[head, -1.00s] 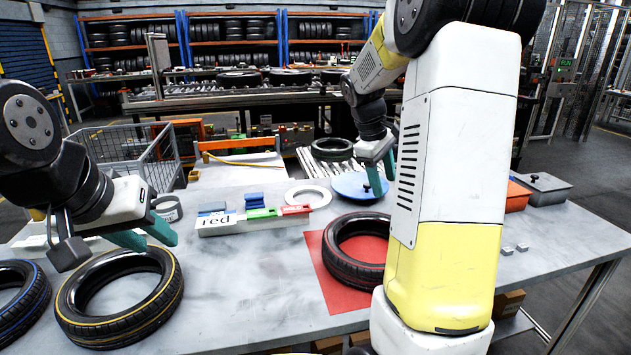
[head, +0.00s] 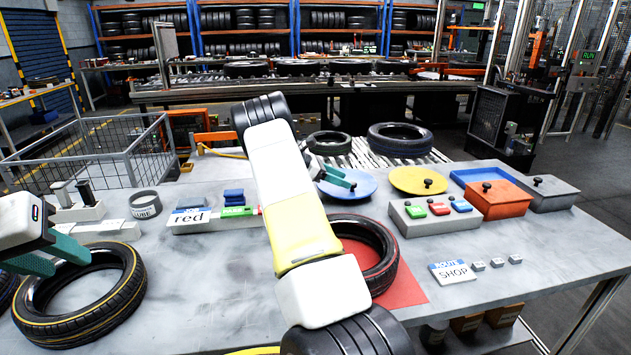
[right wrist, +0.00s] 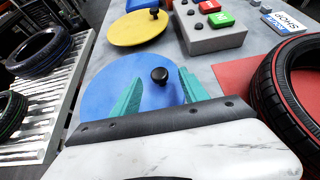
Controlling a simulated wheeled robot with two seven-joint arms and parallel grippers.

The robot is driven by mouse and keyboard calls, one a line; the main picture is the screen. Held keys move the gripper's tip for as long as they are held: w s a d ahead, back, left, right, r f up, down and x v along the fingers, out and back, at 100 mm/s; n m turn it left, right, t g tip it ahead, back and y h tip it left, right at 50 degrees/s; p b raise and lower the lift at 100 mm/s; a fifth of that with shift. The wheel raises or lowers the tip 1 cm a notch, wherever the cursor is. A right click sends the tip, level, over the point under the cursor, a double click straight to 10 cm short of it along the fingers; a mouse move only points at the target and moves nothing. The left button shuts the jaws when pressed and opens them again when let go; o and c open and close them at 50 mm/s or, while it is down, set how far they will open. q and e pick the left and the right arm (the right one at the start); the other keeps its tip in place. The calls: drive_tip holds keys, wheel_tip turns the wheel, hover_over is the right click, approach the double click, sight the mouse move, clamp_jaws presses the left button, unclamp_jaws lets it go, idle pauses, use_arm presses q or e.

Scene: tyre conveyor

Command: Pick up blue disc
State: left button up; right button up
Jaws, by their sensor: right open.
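The blue disc (head: 350,184) lies flat on the grey table, with a small black knob on top; it also fills the middle of the right wrist view (right wrist: 112,82). My right gripper (head: 347,177) is at the disc, its teal fingers open. In the right wrist view the black knob (right wrist: 160,75) shows just beyond and between the fingertips of the gripper (right wrist: 157,88). The knob does not look gripped. My left gripper (head: 70,258) is at the left, over the yellow-striped tyre, with its teal fingers apart and nothing between them.
A yellow disc (head: 418,180) lies right of the blue one. A button box (head: 435,219) and an orange lidded box (head: 497,200) stand farther right. A red-striped tyre (head: 383,250) lies on a red mat (head: 405,290). A roller conveyor (head: 365,152) with tyres is behind.

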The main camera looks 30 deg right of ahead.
sight(363, 185)
drive_tip(key=x, duration=0.5)
drive_tip(key=shift+w+d+f, duration=0.1)
drive_tip(key=shift+f, duration=0.05)
clamp_jaws()
